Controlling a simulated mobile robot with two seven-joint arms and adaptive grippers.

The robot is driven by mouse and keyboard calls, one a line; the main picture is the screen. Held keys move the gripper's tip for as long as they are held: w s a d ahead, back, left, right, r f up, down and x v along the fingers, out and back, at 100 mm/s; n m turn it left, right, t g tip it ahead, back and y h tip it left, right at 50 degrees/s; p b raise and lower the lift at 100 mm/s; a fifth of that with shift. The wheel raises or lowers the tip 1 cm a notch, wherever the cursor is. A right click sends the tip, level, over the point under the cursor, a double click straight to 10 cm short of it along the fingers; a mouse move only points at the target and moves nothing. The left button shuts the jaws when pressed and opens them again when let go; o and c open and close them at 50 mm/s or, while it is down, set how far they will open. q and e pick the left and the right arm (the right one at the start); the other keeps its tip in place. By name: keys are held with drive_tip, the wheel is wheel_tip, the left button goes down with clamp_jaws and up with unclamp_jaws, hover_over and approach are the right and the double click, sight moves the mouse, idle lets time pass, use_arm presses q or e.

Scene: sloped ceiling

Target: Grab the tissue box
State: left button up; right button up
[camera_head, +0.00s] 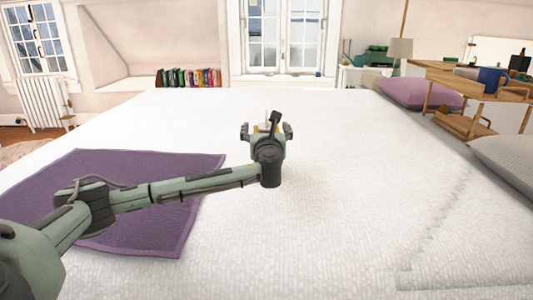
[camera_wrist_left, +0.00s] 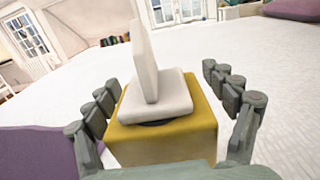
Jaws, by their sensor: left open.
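The tissue box shows in the left wrist view as a yellow box (camera_wrist_left: 170,136) with a white lid and a white tissue standing up from it. It sits on the white bed between the spread fingers of my left gripper (camera_wrist_left: 160,90). I cannot tell whether either finger touches it. In the head view my left gripper (camera_head: 266,130) is over the middle of the bed and hides most of the box; only a little yellow and white shows behind it. My left gripper is open. My right gripper is not in view.
The white bed (camera_head: 350,220) is wide and mostly clear. A purple blanket (camera_head: 140,235) lies under my left arm. A pink-purple pillow (camera_head: 418,93) and a grey pillow (camera_head: 508,155) are at the right.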

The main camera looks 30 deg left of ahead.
use_arm(q)
drive_tip(key=c, duration=1.7)
drive_tip(key=shift+c, duration=0.2)
drive_tip(key=shift+r, duration=0.15)
